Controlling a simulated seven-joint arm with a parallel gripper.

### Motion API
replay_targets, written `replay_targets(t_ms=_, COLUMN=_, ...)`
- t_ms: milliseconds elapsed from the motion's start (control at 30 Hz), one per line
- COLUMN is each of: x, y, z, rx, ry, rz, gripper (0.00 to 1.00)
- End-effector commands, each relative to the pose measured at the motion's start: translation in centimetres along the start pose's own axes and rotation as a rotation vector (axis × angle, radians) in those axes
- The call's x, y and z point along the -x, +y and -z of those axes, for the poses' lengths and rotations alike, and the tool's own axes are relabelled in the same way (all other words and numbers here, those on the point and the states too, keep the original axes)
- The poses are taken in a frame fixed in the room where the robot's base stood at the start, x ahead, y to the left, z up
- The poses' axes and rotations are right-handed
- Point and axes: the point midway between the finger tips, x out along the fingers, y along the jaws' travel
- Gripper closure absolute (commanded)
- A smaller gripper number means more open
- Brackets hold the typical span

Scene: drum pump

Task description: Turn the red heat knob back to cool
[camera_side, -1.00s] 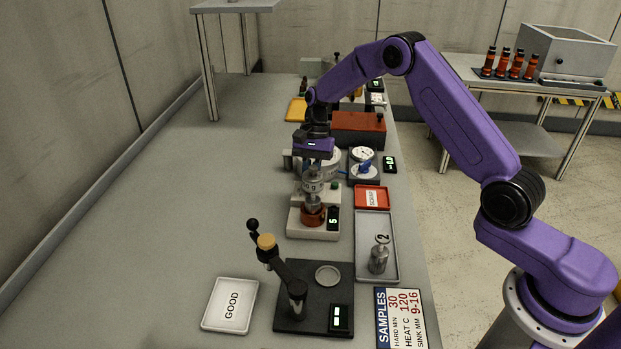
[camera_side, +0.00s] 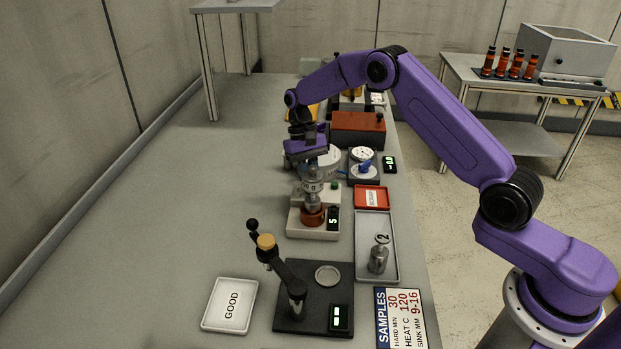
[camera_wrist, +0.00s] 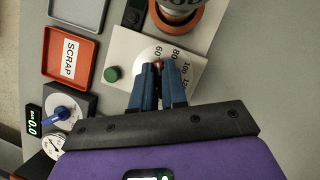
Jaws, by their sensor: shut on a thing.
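The red heat knob (camera_wrist: 160,64) shows as a thin red sliver between the blue fingertips of my gripper (camera_wrist: 161,69) in the wrist view. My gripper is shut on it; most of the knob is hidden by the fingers. The dial is on the pale heater base (camera_wrist: 122,48).
A green button (camera_wrist: 112,74) is beside the dial. An orange-red ring (camera_wrist: 186,25) holds the vessel close to my fingers. The red SCRAP tray (camera_wrist: 69,55) and a gauge box with a blue knob (camera_wrist: 62,113) stand nearby. The bench's left side is clear.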

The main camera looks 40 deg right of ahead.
Motion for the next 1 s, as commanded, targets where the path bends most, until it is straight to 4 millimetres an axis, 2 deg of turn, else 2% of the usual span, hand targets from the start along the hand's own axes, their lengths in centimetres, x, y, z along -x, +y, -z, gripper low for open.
replay_targets(t_ms=467, x=0.07, y=0.04, z=-0.01, rx=0.018, ry=0.001, rz=-0.009, gripper=1.0)
replay_targets(t_ms=500, x=0.07, y=0.04, z=-0.01, rx=0.018, ry=0.001, rz=-0.009, gripper=0.84)
replay_targets(t_ms=567, x=0.07, y=0.04, z=0.0, rx=0.018, ry=0.001, rz=-0.008, gripper=0.64)
replay_targets(t_ms=600, x=0.06, y=0.04, z=0.0, rx=0.017, ry=0.001, rz=-0.008, gripper=0.62)
replay_targets(t_ms=867, x=0.06, y=0.01, z=0.0, rx=0.015, ry=0.001, rz=-0.007, gripper=0.62)
replay_targets(t_ms=1000, x=0.86, y=-0.03, z=0.06, rx=0.015, ry=0.003, rz=-0.006, gripper=0.62)
